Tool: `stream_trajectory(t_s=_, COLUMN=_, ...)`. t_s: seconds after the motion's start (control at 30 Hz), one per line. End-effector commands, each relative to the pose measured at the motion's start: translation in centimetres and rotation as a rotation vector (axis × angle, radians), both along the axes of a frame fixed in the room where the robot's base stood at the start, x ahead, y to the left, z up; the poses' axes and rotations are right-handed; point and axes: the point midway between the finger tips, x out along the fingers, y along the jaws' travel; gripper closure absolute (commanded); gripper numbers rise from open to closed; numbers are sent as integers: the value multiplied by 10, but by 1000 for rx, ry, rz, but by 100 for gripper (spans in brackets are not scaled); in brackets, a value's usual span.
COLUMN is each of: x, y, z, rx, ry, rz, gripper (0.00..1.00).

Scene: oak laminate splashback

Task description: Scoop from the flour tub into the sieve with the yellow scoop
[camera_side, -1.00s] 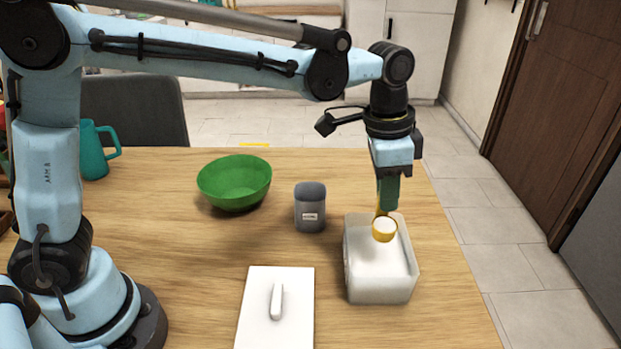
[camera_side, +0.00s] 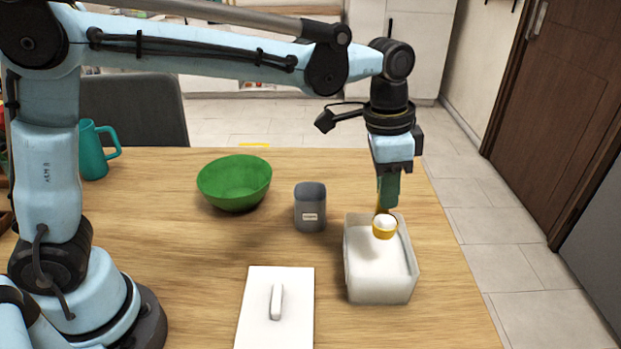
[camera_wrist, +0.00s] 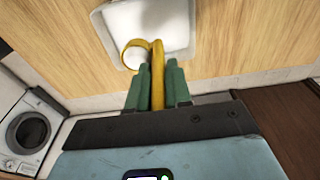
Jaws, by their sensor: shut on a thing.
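My gripper (camera_side: 388,198) points down over the flour tub (camera_side: 413,272), a whitish open box with white flour inside. It is shut on the yellow scoop (camera_side: 384,232). The scoop's cup holds a white heap of flour and is over the tub's far part, apparently above the flour surface. In the wrist view the green fingers (camera_wrist: 157,88) pinch the scoop's handle (camera_wrist: 157,70), and the tub (camera_wrist: 187,45) lies beyond. A green bowl (camera_side: 234,186) stands to the left; I cannot tell whether it is the sieve, as no mesh shows.
A white lid-like panel with a handle (camera_side: 276,302) lies in front. A teal mug (camera_side: 94,152) is at the far left. The tub is near the table's right edge.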

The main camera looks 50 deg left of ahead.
Motion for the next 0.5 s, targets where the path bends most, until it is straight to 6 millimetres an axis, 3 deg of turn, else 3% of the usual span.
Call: stream_trajectory(t_s=0.5, x=8, y=3, z=-10, rx=-1, ry=-2, rz=-1, gripper=100)
